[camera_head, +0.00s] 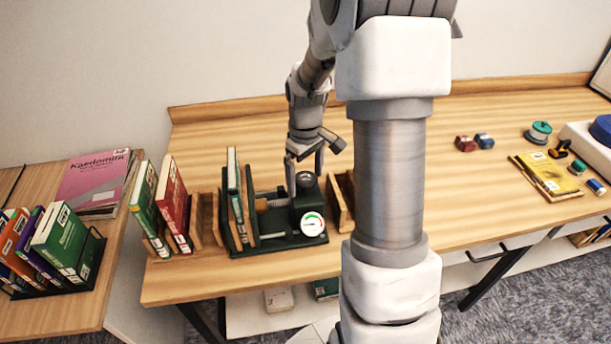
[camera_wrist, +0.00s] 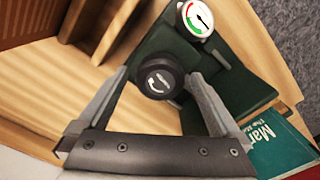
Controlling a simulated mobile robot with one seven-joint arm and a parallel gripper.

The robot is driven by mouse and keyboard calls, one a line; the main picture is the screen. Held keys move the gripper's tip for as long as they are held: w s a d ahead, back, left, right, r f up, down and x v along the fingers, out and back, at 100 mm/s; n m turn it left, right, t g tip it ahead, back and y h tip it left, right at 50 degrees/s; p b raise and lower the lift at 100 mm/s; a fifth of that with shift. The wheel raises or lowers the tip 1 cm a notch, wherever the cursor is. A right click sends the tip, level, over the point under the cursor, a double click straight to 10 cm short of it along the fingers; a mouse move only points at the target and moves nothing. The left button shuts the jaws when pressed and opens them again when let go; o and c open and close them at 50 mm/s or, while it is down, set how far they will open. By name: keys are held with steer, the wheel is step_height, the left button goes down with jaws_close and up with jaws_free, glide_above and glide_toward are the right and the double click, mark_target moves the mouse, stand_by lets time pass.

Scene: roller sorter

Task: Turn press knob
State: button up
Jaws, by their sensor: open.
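The press (camera_head: 278,241) is a dark green device with a round dial gauge (camera_head: 312,224) on its front, on the wooden desk. Its black round knob (camera_wrist: 161,77) bears a white curved arrow and sits on top; in the head view the knob (camera_head: 306,181) shows just under my gripper. My gripper (camera_head: 305,170) is above the press, fingers pointing down. In the wrist view its fingers are spread on either side of the knob, with gaps visible; I cannot tell their exact height against it. The gauge (camera_wrist: 198,19) also shows there, its needle over a coloured scale.
Books (camera_head: 234,195) stand upright in the left part of the press. Green and red books (camera_head: 172,197) stand left of it, and a wooden holder (camera_head: 341,203) is close on its right. A yellow book (camera_head: 547,175) and spools lie far right; the desk's middle right is mostly clear.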

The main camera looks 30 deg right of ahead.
steer(key=c, duration=1.3)
steer(key=shift+c, duration=0.2)
steer(key=shift+m, duration=0.3)
steer(key=m, duration=0.4)
steer(key=shift+m+b, duration=0.3)
steer(key=m, duration=0.5)
steer(key=shift+m, duration=0.4)
steer(key=o, duration=1.3)
